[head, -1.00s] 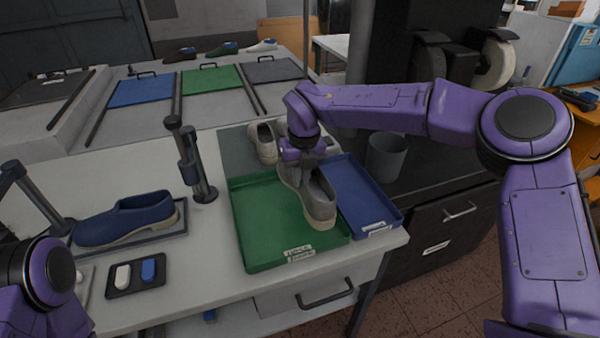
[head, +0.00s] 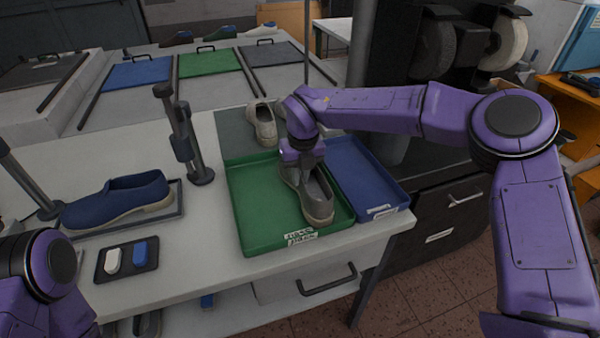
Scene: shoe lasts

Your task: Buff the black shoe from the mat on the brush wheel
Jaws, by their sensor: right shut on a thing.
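My right gripper (head: 304,162) is shut on a grey shoe (head: 318,203) with a pale sole, seen from above over the green tray (head: 257,222), toe pointing to the front. I cannot tell whether its sole touches the tray floor. The dark grey mat (head: 233,138) lies behind the tray. A light grey-beige shoe (head: 262,126) stands on it, and another pale shoe (head: 280,109) is mostly hidden by my right arm. I see no clearly black shoe on the mat. The brush wheels (head: 504,45) are on the dark machine at the upper right. My left gripper is out of the picture.
A blue tray (head: 385,196) adjoins the green one on the right. A dark post (head: 184,145) stands left of the mat. A blue shoe (head: 120,199) rests on a stand at the left, behind a small pad (head: 127,260) with white and blue pieces. White tabletop between is clear.

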